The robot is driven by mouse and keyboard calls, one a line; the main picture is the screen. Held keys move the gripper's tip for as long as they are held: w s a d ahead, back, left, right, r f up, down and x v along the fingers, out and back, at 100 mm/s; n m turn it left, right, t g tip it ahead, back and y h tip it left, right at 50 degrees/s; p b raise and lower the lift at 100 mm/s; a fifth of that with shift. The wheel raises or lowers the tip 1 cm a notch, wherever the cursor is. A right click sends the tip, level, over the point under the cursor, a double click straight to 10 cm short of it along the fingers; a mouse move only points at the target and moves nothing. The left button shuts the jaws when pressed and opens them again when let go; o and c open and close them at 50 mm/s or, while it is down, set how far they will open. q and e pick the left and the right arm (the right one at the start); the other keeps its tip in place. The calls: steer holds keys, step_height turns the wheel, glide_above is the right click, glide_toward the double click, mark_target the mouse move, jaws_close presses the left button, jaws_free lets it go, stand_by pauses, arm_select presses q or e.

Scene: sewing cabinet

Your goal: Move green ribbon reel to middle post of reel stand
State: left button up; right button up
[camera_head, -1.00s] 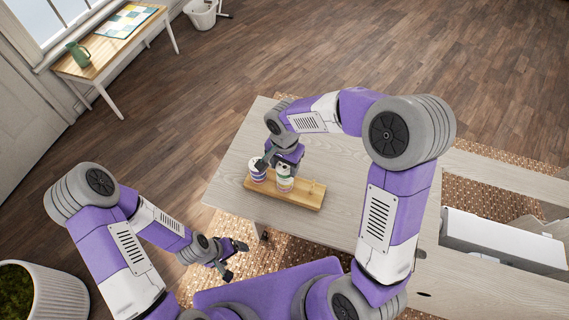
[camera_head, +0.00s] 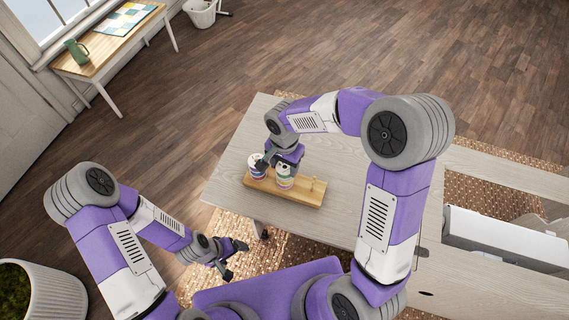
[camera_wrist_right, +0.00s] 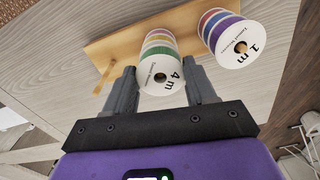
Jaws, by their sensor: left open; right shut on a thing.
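The green ribbon reel (camera_wrist_right: 161,74) has a white end face marked "4 m" and a green band just behind it. Yellow and pinkish bands show further behind, toward the board. My right gripper (camera_wrist_right: 163,84) is shut on the green ribbon reel, one finger on each side. In the head view this stack (camera_head: 285,173) is at the middle of the wooden reel stand (camera_head: 304,196). I cannot tell whether the reel is fully down on its post. A bare post (camera_wrist_right: 71,114) shows at one end of the stand. My left gripper (camera_head: 236,260) is open and empty, off the table.
A second stack (camera_wrist_right: 226,40), marked "1 m" with purple, blue and red bands, stands beside the held reel at the other end of the stand. The grey table (camera_head: 255,130) is clear around the stand. A white machine (camera_head: 500,238) lies to the right.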

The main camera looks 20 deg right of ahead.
steer(key=o, duration=1.1)
steer(key=shift+r, duration=0.15)
step_height(320, 180, up, 7)
steer(key=shift+r+p, duration=0.2)
steer(key=shift+p, duration=0.7)
